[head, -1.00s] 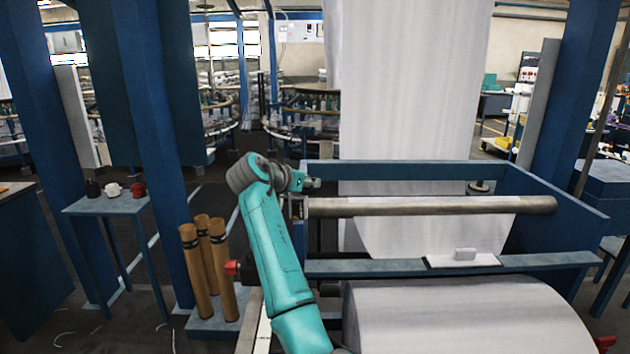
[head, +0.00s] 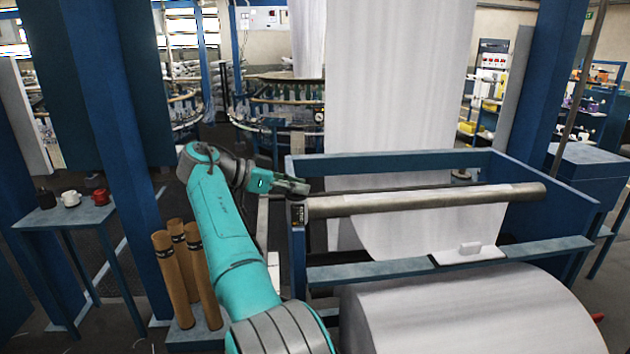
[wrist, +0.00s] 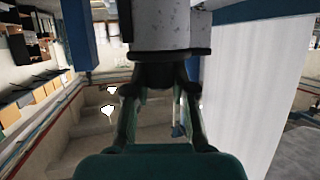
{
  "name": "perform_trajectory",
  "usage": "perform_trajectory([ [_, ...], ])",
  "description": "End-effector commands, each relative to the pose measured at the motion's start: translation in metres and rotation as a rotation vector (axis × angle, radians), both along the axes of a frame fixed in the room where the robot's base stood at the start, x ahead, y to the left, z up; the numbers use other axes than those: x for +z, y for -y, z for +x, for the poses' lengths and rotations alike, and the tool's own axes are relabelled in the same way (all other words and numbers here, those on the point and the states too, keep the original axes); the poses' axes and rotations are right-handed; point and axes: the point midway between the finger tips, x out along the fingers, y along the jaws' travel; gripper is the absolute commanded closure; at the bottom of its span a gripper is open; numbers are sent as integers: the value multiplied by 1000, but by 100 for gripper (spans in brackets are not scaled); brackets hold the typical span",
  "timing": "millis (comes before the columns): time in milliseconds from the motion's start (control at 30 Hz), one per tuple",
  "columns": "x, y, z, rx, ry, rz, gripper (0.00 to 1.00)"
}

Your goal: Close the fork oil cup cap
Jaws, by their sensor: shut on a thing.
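My gripper (head: 297,188) is at the left end of the long grey roller (head: 420,200), just above the dark fork bracket (head: 298,214) on the blue frame. In the wrist view its fingers (wrist: 162,82) close in on a dark part (wrist: 168,70) at the base of a speckled grey cylinder (wrist: 172,25). The gripper is shut on this dark part. I cannot make out the oil cup or its cap for certain; the fingers and the small size hide them.
The blue frame (head: 390,167) surrounds the roller, with white fabric (head: 390,90) hanging behind. A large white roll (head: 470,315) lies in front. Brown tubes (head: 170,265) stand at left, beside a small table (head: 60,214) with cups.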

Motion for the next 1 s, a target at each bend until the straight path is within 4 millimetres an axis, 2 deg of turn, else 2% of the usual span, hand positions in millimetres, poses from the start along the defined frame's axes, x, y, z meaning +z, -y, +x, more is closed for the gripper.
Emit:
perform_trajectory([
  [167, -2, -10, -8, -11, -3, 2, 100],
  [533, -3, -11, -9, -13, -4, 1, 100],
  [567, -3, -11, -9, -13, -4, 1, 73],
  [667, -2, -11, -8, -13, -4, 1, 49],
  [1000, 0, -13, -9, -11, -2, 1, 49],
])
